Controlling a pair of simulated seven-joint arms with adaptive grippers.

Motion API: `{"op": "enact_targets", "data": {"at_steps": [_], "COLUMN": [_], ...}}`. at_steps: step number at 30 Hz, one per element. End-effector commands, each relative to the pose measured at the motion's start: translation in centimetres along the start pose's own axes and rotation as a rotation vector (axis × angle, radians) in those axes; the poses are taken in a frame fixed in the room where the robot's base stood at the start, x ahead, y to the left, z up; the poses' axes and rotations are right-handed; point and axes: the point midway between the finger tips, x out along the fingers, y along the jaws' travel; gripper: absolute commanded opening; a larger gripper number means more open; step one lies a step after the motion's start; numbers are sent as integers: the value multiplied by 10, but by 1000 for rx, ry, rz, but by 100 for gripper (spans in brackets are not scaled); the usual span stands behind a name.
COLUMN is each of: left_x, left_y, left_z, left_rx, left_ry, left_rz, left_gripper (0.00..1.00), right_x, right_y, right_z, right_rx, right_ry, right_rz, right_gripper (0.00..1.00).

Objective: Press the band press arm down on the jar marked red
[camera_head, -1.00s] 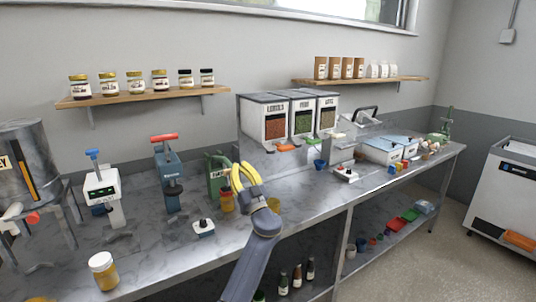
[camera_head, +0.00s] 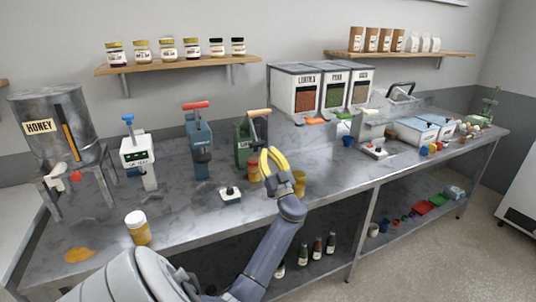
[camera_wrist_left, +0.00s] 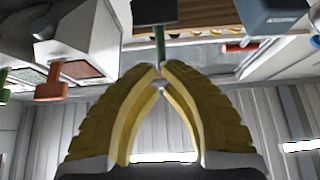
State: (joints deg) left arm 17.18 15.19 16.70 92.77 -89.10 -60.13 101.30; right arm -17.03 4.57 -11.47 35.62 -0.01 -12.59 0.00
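A green press (camera_head: 243,146) with a pale wooden handle (camera_head: 259,113) stands near the middle of the bench; I take it for the band press. Its handle is up. An amber jar with a reddish top (camera_head: 253,171) stands at its front, partly behind my left gripper. I cannot read a red mark on it. My left gripper (camera_head: 269,153) has yellow fingers just right of the press and apart from its handle. In the left wrist view the fingertips (camera_wrist_left: 160,78) come together with nothing clear between them. A green post (camera_wrist_left: 159,44) shows beyond them. My right gripper is out of view.
A blue press with a red handle (camera_head: 198,140) and a white device with a blue top (camera_head: 137,155) stand left. A small black-knobbed device (camera_head: 230,194) and a yellow jar (camera_head: 299,184) stand near the gripper. Another jar (camera_head: 137,228) is at the front edge.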

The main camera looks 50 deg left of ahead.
Motion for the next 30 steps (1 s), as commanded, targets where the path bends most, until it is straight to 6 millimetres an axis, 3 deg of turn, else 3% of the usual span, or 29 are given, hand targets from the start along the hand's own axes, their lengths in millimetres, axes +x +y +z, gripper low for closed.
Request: {"op": "enact_targets", "data": {"at_steps": [23, 30], "left_x": [0, 10], "left_y": [0, 2], "left_z": [0, -13], "left_rx": [0, -3], "left_ry": [0, 2], "left_rz": [0, 0], "left_gripper": [0, 0], "right_x": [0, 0], "right_y": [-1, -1], "right_z": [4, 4], "right_rx": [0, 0], "right_ry": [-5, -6], "right_rz": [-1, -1], "right_gripper": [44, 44]}}
